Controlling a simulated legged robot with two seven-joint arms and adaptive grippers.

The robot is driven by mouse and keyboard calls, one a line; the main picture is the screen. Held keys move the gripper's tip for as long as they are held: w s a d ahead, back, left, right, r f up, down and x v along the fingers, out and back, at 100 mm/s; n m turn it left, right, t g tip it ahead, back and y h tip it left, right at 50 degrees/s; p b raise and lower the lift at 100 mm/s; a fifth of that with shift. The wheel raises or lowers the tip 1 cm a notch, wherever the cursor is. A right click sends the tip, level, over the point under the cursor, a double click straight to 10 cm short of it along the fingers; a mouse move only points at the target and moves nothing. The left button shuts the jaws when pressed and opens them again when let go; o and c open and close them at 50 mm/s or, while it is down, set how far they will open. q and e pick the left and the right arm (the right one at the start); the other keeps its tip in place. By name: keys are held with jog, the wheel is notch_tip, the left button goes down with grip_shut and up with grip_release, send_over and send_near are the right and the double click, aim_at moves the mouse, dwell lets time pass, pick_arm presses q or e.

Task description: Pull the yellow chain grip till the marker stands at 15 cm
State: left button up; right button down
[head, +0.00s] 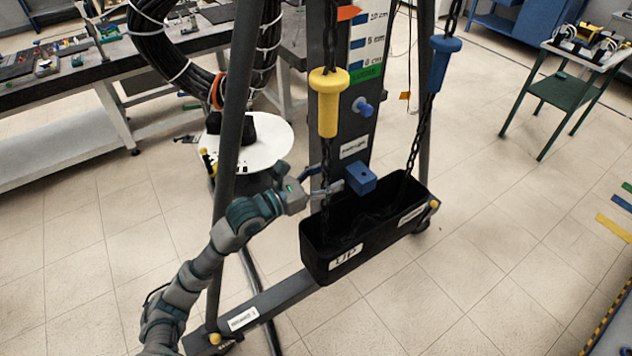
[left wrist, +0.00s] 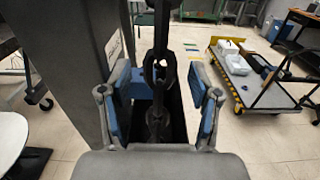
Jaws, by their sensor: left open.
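The yellow chain grip (head: 328,100) hangs upright on a dark chain in front of the grey post. The orange marker (head: 348,13) stands near the 10 cm line of the scale (head: 372,40), at the top edge of the head view. My left gripper (head: 326,185) is well below the yellow grip, at the lower chain. In the left wrist view the open left gripper (left wrist: 162,105) has its blue pads on either side of the chain (left wrist: 158,75), with gaps both sides. The yellow grip is not visible there. My right gripper is not in view.
A blue chain grip (head: 442,62) hangs to the right. A black bin (head: 335,262) marked "UP" stands beneath the chains. A blue block (head: 360,178) and blue knob (head: 362,107) are on the post. A dark frame leg (head: 238,120) stands left.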

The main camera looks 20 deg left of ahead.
pick_arm(q)
jog(key=v, duration=1.1)
jog(key=shift+f, duration=0.15)
jog(key=shift+a, duration=0.25)
jog(key=shift+d, duration=0.1)
